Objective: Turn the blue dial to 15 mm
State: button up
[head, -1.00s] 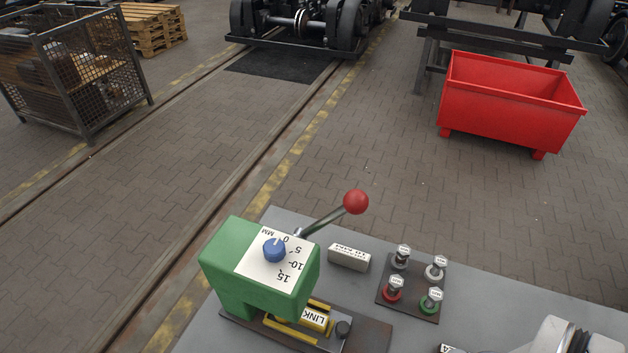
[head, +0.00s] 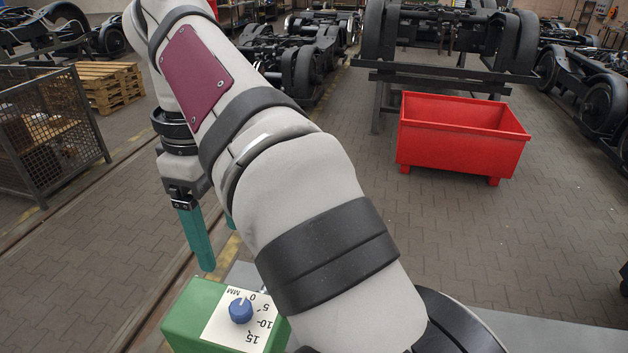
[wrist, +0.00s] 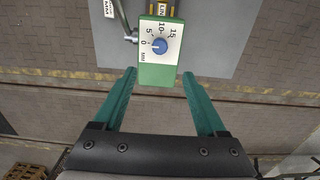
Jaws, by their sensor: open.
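The blue dial (head: 240,310) sits on a white scale plate (head: 222,326) marked MM with 0, 5, 10 and 15, on top of a green housing (head: 182,318). Its white pointer mark appears to point at 0. The dial also shows in the wrist view (wrist: 159,47). My gripper (head: 217,247) is open and empty. Its teal fingers hang above and beyond the housing in the head view. In the wrist view the fingertips (wrist: 158,76) are spread either side of the housing's near edge in the picture, with the dial past them, centred between them.
The grey bench top (head: 580,333) carries the housing. My arm hides the red-knobbed lever and most of the bench in the head view. A red bin (head: 460,145), a mesh crate (head: 45,125) and pallets (head: 108,88) stand on the floor, away from the bench.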

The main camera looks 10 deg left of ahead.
aim_at(240, 307)
notch_tip(240, 307, down, 16)
jog(key=shift+r, duration=0.25)
grip_shut()
